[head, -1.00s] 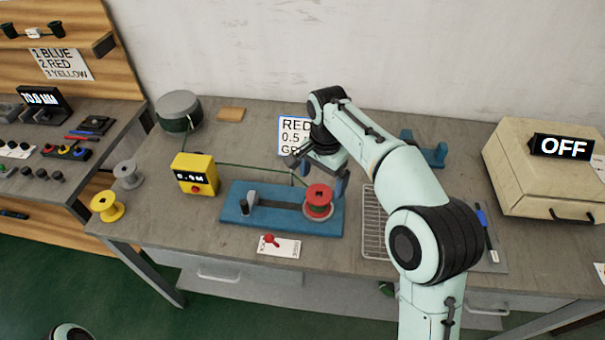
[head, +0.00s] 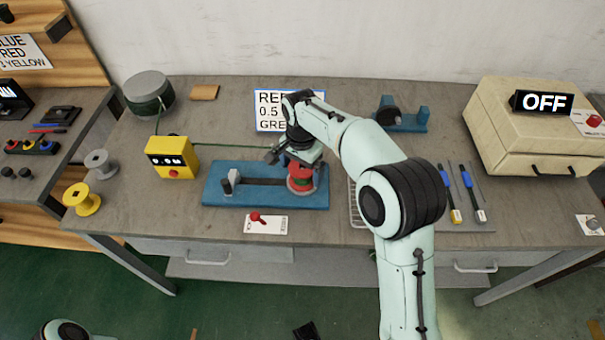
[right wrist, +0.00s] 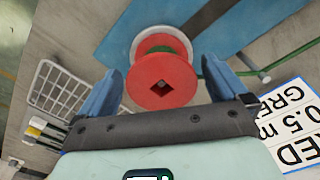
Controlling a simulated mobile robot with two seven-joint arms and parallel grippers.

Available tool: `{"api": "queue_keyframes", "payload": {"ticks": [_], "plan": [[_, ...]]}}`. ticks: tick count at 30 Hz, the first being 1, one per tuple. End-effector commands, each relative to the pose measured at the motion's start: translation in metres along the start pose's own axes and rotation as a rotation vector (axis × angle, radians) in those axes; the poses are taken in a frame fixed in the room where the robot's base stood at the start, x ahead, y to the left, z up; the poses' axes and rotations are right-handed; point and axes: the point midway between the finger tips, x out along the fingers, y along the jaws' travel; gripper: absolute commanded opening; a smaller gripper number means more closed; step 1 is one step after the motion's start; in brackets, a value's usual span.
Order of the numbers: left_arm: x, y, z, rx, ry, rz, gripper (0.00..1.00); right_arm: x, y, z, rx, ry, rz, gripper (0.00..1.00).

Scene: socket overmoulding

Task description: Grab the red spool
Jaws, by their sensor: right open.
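The red spool (head: 301,184) stands upright at the right end of the blue winding base (head: 222,195). In the wrist view the blue fingers of my right gripper (right wrist: 158,88) are spread, one to each side of the spool. I cannot tell whether they touch it. My left gripper does not show.
A yellow meter box (head: 172,158) stands left of the base, with a green wire running right from it. A card with a red switch (head: 265,224) lies in front. A wire rack (head: 355,205) is to the right. A beige OFF box (head: 500,125) stands far right.

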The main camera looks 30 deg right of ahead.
Motion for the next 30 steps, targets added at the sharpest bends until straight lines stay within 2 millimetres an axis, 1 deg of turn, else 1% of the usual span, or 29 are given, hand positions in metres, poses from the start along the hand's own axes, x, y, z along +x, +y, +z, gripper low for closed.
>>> {"api": "queue_keyframes", "payload": {"ticks": [1, 4, 7, 12, 13, 14, 15, 17, 18, 26, 30], "plan": [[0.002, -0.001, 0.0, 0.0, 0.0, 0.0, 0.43, 0.009, 0.0, 0.0, 0.001, -0.001, 0.003, 1.0], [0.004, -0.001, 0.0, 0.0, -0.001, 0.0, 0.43, 0.019, 0.0, 0.0, 0.001, -0.001, 0.001, 1.0], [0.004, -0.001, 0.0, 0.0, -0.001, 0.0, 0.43, 0.022, 0.0, 0.0, 0.001, -0.001, 0.0, 1.0], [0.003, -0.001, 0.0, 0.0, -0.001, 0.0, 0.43, 0.022, 0.0, 0.0, 0.0, 0.0, -0.001, 1.0], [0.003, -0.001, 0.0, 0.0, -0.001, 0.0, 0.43, 0.022, 0.0, 0.0, 0.0, 0.0, -0.001, 0.97], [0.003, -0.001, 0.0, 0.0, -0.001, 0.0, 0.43, 0.022, 0.0, 0.0, 0.0, 0.0, -0.001, 0.87], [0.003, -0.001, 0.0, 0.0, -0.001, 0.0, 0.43, 0.021, 0.0, 0.0, 0.0, 0.0, -0.001, 0.74], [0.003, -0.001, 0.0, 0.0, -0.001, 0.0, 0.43, 0.021, 0.0, 0.0, 0.0, 0.0, -0.001, 0.54], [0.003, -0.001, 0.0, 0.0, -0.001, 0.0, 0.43, 0.021, 0.0, 0.0, 0.0, 0.0, -0.001, 0.51], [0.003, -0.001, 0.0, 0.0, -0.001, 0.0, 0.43, 0.021, 0.0, 0.0, 0.0, 0.0, -0.001, 0.51], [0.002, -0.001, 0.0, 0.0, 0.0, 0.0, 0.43, 0.015, -0.001, 0.0, 0.0, 0.001, -0.003, 0.51]]}}
